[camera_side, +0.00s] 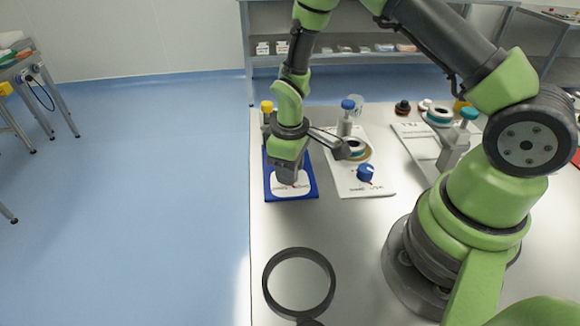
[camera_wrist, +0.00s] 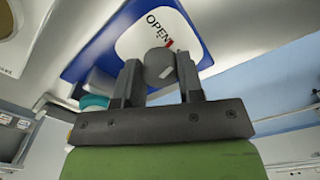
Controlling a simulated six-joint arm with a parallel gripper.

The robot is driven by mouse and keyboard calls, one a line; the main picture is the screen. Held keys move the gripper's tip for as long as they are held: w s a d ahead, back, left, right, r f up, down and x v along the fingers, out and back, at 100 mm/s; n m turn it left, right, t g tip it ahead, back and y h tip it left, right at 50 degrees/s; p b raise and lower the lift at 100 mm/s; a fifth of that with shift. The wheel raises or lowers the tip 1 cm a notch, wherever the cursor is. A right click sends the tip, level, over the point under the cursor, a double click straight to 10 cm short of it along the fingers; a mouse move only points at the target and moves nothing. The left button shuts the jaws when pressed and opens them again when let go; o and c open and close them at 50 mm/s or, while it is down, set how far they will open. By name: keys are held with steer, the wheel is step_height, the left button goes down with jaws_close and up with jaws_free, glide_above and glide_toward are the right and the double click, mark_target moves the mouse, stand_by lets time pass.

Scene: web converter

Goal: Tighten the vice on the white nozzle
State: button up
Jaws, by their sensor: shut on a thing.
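My gripper (camera_side: 289,178) points down over a blue-edged panel (camera_side: 311,190) with a white face at the table's left edge. In the wrist view, my gripper (camera_wrist: 159,76) is shut on a round dark grey knob (camera_wrist: 158,66). One finger is on each side of it. The panel's blue part (camera_wrist: 95,58) and white face (camera_wrist: 133,44) show behind the knob, with the word OPEN and a small red mark beside it. In the side view my gripper hides the knob. I cannot make out the vice jaws or a white nozzle for certain.
A white panel (camera_side: 380,188) with a blue knob (camera_side: 366,173), a ring-shaped reel (camera_side: 356,149) and a blue-capped post (camera_side: 347,105) stands to the right. A yellow-capped item (camera_side: 267,107) is behind. A black ring (camera_side: 268,282) lies in front. Bare table lies between.

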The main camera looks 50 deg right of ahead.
steer(key=m, duration=0.5)
steer(key=shift+m, duration=0.4)
stand_by(0.4)
steer(key=o, duration=0.9)
step_height(320, 180, up, 10)
